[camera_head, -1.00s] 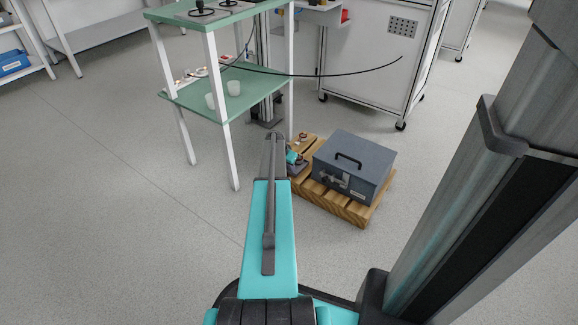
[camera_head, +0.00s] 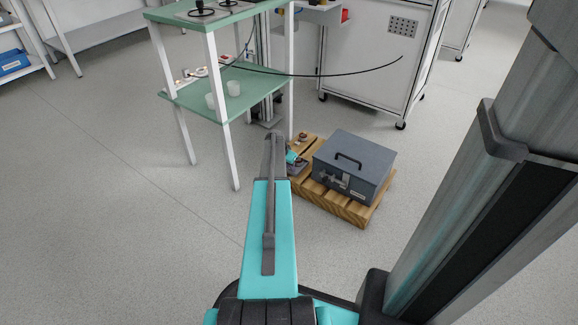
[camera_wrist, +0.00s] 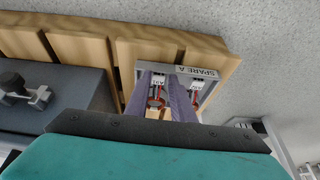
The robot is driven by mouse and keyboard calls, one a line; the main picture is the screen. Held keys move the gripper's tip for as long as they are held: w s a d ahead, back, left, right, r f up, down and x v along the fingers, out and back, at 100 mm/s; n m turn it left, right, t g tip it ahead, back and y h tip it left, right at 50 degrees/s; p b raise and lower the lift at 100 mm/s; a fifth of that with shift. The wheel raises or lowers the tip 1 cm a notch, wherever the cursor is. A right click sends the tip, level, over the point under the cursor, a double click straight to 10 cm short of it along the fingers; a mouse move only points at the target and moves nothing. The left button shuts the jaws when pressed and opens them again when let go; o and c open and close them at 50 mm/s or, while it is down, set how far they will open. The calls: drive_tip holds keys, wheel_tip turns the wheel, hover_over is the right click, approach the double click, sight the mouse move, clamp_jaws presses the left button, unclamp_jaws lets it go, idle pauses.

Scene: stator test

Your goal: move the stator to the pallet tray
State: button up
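The pallet tray, a grey-rimmed tray labelled "SPARE A" (camera_wrist: 207,72), lies on the wooden pallet in the wrist view. It has two small labelled places with reddish parts, one partly behind my fingers. My gripper (camera_wrist: 163,82) points down over this tray, its two grey-purple fingers apart with the tray showing between them. I see nothing clearly held. In the head view my teal wrist (camera_head: 292,157) is low at the pallet's back left corner, mostly behind my arm. I cannot clearly identify the stator; a small brownish part (camera_head: 303,138) shows beside the wrist.
A grey toolbox (camera_head: 353,168) with a handle stands on the wooden pallet (camera_head: 335,205), close beside the tray. A green two-level table (camera_head: 195,100) with white cups stands behind left. A white wheeled cabinet (camera_head: 375,60) stands behind. The floor at left is clear.

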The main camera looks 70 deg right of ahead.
drive_tip(key=p+v, duration=0.5)
drive_tip(key=v, duration=0.8)
drive_tip(key=shift+a+r, duration=0.15)
drive_tip(key=shift+r, duration=0.2)
